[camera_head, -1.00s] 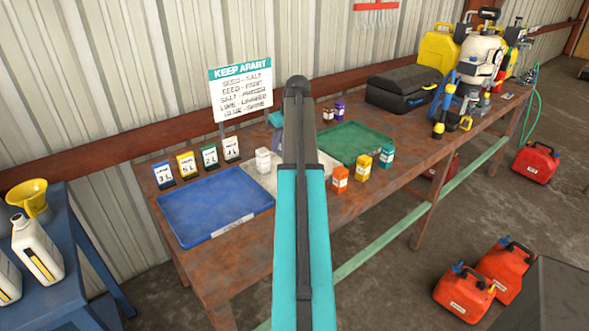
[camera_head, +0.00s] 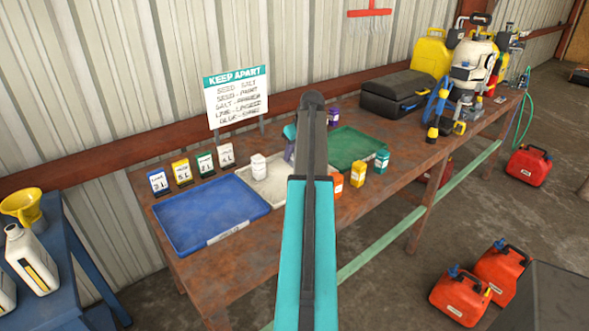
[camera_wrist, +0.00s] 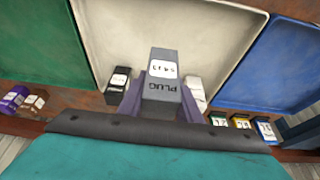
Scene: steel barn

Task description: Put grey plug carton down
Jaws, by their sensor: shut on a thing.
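The grey plug carton (camera_wrist: 163,80), with a white label and the word PLUG, is between the two fingers of my gripper (camera_wrist: 162,98) in the wrist view. The gripper is shut on it. The carton shows over the wall-side part of the white tray (camera_wrist: 150,25); whether it touches the tray I cannot tell. A black carton (camera_wrist: 118,84) and a white carton (camera_wrist: 195,86) stand on either side of it. In the head view my arm hides the grey carton and part of the white tray (camera_head: 268,187).
A blue tray (camera_head: 208,213) and a green tray (camera_head: 352,148) flank the white tray. Number cards (camera_head: 205,163) stand behind the blue one. Orange, yellow (camera_head: 358,173) and teal (camera_head: 381,161) cartons stand along the front. A KEEP APART sign (camera_head: 237,97) stands behind.

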